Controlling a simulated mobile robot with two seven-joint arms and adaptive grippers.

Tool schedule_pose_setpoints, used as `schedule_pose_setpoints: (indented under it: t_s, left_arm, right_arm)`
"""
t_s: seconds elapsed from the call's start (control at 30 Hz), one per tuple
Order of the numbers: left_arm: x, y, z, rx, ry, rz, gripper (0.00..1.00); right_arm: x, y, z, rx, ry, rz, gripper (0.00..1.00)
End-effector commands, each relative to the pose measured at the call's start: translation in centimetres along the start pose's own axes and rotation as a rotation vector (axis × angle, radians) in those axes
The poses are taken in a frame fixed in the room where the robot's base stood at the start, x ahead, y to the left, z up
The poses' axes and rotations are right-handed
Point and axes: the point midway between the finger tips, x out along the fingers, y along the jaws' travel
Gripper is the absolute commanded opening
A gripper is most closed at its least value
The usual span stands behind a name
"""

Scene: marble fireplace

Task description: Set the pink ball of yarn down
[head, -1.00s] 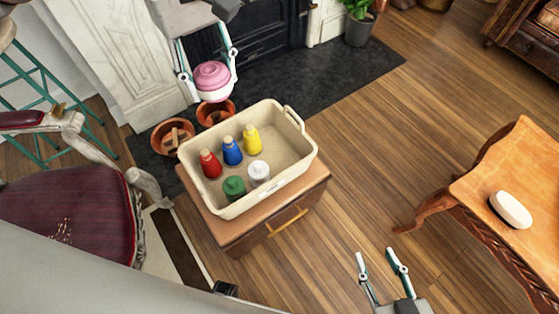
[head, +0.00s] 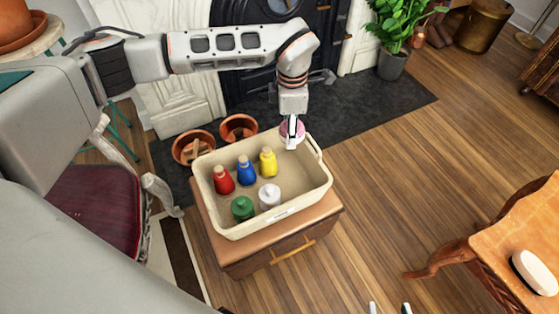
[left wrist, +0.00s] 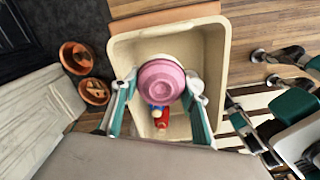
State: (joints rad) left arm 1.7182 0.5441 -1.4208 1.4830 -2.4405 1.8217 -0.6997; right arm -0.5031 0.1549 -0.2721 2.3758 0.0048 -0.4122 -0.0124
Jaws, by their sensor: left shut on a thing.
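My left gripper (head: 291,132) reaches in from the left and is shut on the pink ball of yarn (left wrist: 160,82). In the head view the ball shows partly behind the fingers, over the back right corner of the cream bin (head: 318,190). In the left wrist view it sits between the two fingers (left wrist: 158,108), in front of the bin's inside (left wrist: 125,75). I cannot tell whether it touches the bin. My right gripper (head: 389,308) shows only its two fingertips at the bottom edge, apart with nothing between them.
The bin stands on a small wooden cabinet (head: 262,262). It holds red (head: 223,180), blue (head: 246,170), yellow (head: 268,162), green (head: 242,208) and white (head: 270,196) bottles. The bin's right part looks bare. Two terracotta pots (head: 238,128) stand behind it.

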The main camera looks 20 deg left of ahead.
Motion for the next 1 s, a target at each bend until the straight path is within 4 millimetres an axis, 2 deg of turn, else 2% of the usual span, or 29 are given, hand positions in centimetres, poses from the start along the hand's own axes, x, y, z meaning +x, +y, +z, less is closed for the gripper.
schedule_pose_setpoints:
  t_s: [0.03,0.3,0.43,0.6,0.77,0.9,1.0]
  left_arm:
    - [2.8,-0.4,-0.3,0.000,0.010,-0.018,0.22]
    - [9.3,-0.6,-0.3,0.001,0.010,-0.019,0.22]
    - [11.0,-0.4,-0.2,0.002,0.006,-0.013,0.22]
    - [11.6,-0.2,-0.1,0.002,0.002,-0.006,0.22]
    - [13.1,-0.3,-0.2,0.002,0.004,-0.009,0.22]
    - [16.0,-0.6,-0.3,0.002,0.008,-0.016,0.22]
    - [17.4,-0.6,-0.3,0.002,0.007,-0.015,0.22]
  right_arm:
    - [0.1,-0.5,0.6,0.018,-0.006,-0.009,0.40]
    - [0.9,-1.6,-2.2,0.094,0.067,-0.024,0.40]
    - [0.9,-1.9,-3.5,0.123,0.100,-0.033,0.40]
    - [1.0,-2.0,-4.7,0.138,0.129,-0.037,0.40]
    - [1.1,-2.4,-4.0,0.172,0.120,-0.048,0.40]
    - [1.2,-4.1,-3.1,0.271,0.117,-0.075,0.40]
    - [1.3,-5.3,-3.1,0.360,0.125,-0.091,0.40]
